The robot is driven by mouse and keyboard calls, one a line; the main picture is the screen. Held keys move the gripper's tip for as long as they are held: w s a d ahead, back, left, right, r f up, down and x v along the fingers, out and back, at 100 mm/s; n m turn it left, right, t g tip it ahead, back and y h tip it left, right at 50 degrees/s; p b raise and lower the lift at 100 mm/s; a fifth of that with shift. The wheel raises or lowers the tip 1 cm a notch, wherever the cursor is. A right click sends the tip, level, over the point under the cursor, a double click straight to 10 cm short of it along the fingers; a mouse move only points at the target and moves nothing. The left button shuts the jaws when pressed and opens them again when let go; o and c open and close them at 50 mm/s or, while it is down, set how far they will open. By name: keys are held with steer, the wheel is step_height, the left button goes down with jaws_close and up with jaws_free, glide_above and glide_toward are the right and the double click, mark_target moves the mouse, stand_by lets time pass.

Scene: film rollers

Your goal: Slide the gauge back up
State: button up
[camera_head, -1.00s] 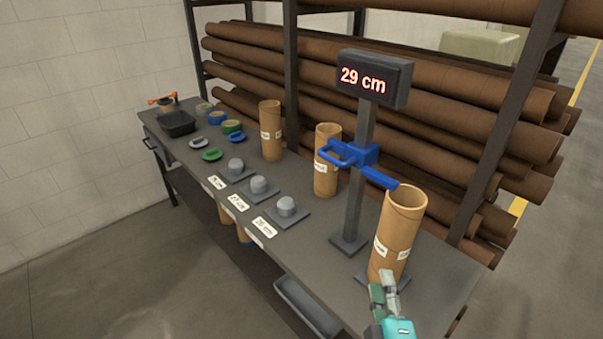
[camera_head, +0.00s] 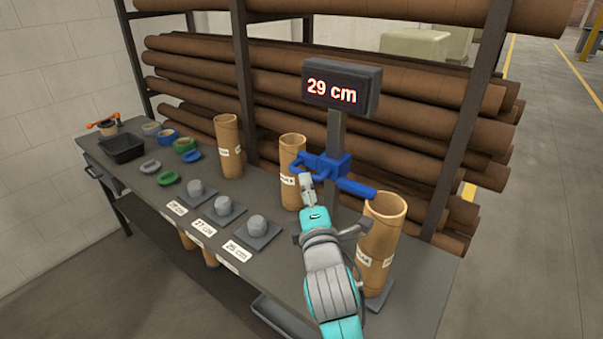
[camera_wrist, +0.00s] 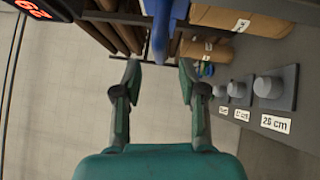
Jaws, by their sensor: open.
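The blue gauge (camera_head: 328,166) is a slider with a loop handle on its left and an arm on its right, on a dark post under a display (camera_head: 341,86) reading "29 cm". Its right arm lies at the top rim of a cardboard tube (camera_head: 381,238). My gripper (camera_head: 305,182) is just in front of the loop handle in the head view. In the wrist view my gripper (camera_wrist: 160,78) is open, and the blue handle (camera_wrist: 160,40) shows beyond and between the fingertips. I cannot tell whether they touch it.
Two more tubes (camera_head: 229,147) (camera_head: 292,172) stand along the bench (camera_head: 180,215). Several grey pegs on plates with size labels stand at the front. A black tray (camera_head: 122,148) and coloured caps lie at the left. Long brown rolls fill the rack behind.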

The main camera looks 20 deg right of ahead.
steer(key=w, duration=0.3)
steer(key=w+d, duration=0.1)
steer(key=w, duration=0.1)
steer(key=shift+w+r, duration=0.35)
jaws_close()
